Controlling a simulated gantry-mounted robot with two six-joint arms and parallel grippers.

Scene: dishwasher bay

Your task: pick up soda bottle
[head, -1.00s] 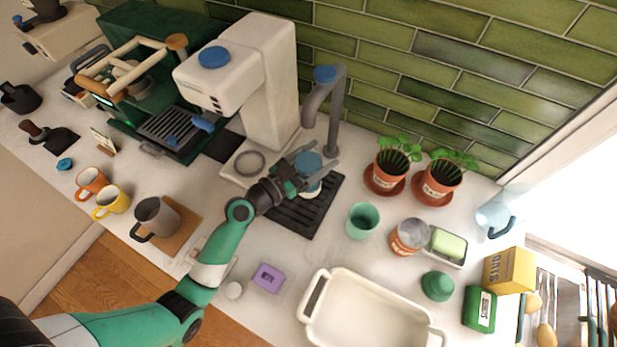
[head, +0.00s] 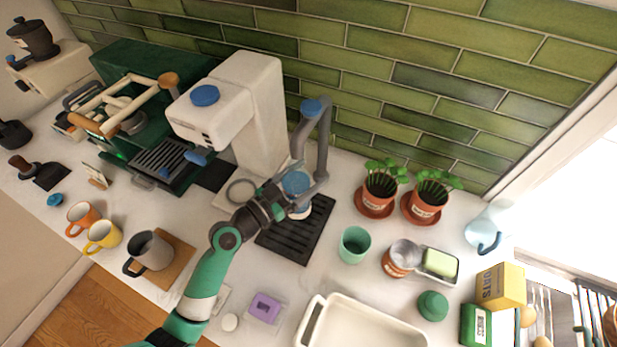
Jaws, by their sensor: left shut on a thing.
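My left gripper (head: 305,178) reaches in from the lower left, over the black slotted drip tray (head: 290,243). Its fingers are shut on a blue-topped, pale-bodied thing (head: 295,182), which I take to be the soda bottle. I see it mostly from above. The gripper hides part of its side, and I cannot tell whether its base touches the tray. My right gripper is not in view.
A grey tap-like spout (head: 323,140) rises close behind the bottle. A tall white machine (head: 258,110) stands to the left. A green cup (head: 354,244) and potted plants (head: 377,196) stand to the right. A cream basin (head: 360,325) is in front.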

